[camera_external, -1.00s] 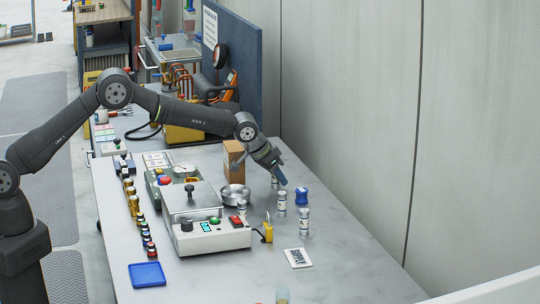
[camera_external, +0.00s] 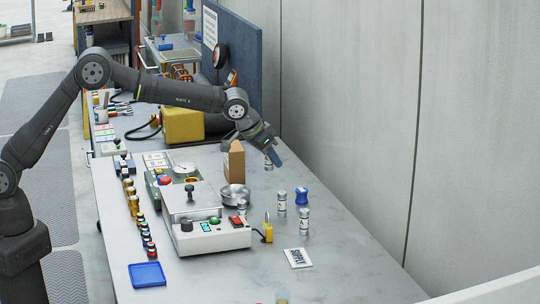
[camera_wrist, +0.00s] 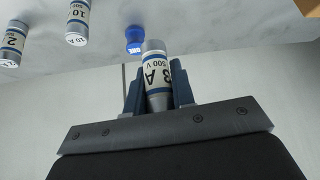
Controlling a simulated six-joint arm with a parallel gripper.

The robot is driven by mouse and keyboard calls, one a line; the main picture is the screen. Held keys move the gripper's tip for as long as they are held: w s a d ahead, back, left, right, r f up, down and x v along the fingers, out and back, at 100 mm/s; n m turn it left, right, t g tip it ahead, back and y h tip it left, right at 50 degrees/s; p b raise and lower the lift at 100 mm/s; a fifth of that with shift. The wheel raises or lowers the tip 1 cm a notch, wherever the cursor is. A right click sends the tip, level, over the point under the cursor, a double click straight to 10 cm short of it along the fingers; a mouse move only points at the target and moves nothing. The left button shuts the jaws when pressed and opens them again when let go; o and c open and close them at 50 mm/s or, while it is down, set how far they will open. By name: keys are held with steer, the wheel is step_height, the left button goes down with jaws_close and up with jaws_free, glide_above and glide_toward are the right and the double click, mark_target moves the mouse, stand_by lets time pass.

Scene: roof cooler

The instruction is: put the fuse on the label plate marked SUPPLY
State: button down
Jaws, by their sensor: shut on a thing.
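My gripper (camera_external: 273,158) is shut on a silver fuse with white and blue bands (camera_wrist: 155,72), marked "3 A 500 V" in the wrist view. The fuse also shows at the fingertips in the external view (camera_external: 267,164), partly behind them. It looks held above the bench, behind and right of the brown box. The white label plate (camera_external: 298,258) with dark lettering, which seems to read SUPPLY, lies flat near the right edge of the bench. It is well in front of my gripper and nothing stands on it.
Similar fuses stand on the bench (camera_external: 282,205), (camera_external: 304,222), between my gripper and the plate. A blue object (camera_external: 301,196) is beside them. The brown box (camera_external: 234,162), round metal dish (camera_external: 235,194), yellow padlock (camera_external: 267,230) and control unit (camera_external: 210,232) stand to the left.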

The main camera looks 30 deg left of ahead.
steer(key=s+d+r+m+g+h, duration=0.1)
steer(key=s+d, duration=0.5)
steer(key=s, duration=0.6)
steer(key=s+d+m, duration=0.2)
steer(key=s+d, duration=0.3)
steer(key=s, duration=0.6)
steer(key=s+d+r+m+g+h, duration=0.1)
steer(key=s+d, duration=0.5)
steer(key=s, duration=0.6)
glide_above(298, 258)
steer(key=w+a, duration=0.2)
steer(key=w, duration=0.1)
steer(key=f, duration=0.7)
steer(key=shift+d+f, duration=0.15)
steer(key=shift+d, duration=0.1)
steer(key=shift+w+f, duration=0.1)
steer(key=shift+f, duration=1.9)
steer(key=shift+f, duration=0.1)
steer(key=shift+f, duration=0.1)
steer(key=c, duration=1.2)
jaws_free()
